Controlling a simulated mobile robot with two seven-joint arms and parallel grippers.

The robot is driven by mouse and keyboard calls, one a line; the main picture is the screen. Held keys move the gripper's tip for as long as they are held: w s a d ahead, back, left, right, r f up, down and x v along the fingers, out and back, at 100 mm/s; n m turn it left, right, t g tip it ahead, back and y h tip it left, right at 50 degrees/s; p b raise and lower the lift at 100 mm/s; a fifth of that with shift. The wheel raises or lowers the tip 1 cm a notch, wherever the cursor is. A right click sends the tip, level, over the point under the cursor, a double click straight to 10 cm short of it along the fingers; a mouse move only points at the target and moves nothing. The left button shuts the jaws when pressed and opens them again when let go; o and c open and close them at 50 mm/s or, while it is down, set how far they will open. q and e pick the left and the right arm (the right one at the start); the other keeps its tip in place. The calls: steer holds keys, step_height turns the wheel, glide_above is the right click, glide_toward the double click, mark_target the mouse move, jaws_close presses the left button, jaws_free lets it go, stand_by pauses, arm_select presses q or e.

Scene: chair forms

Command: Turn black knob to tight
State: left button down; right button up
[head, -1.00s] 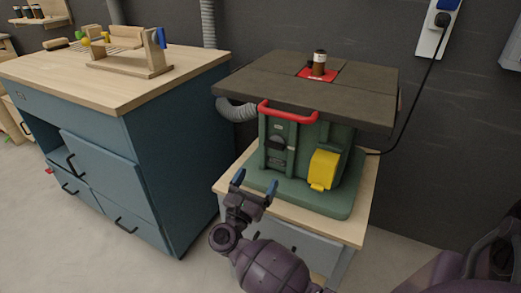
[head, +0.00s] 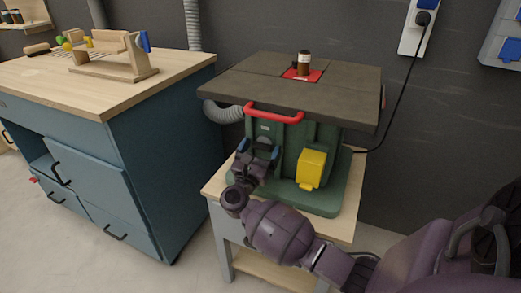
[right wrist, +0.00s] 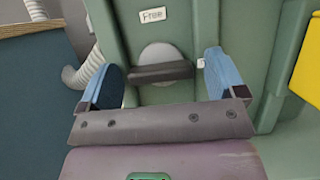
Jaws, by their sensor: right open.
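The black knob (right wrist: 162,72) is a dark bar across a pale grey disc on the green machine (head: 290,150). In the right wrist view the bar lies almost level, below a label reading "Free" (right wrist: 152,15). A small white label (right wrist: 200,63) sits right of the bar, too small to read. My right gripper (right wrist: 162,66) is open, with one blue fingertip on each side of the bar and gaps between. In the head view my right gripper (head: 259,149) is at the machine's front and largely hides the knob. My left gripper is not in view.
The dark machine top (head: 340,95) with a red rail (head: 273,114) overhangs the knob area. A yellow box (head: 311,168) juts out to the right. A blue cabinet (head: 160,155) stands at left, and a grey hose (head: 222,112) runs behind.

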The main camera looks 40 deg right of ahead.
steer(key=c, duration=0.9)
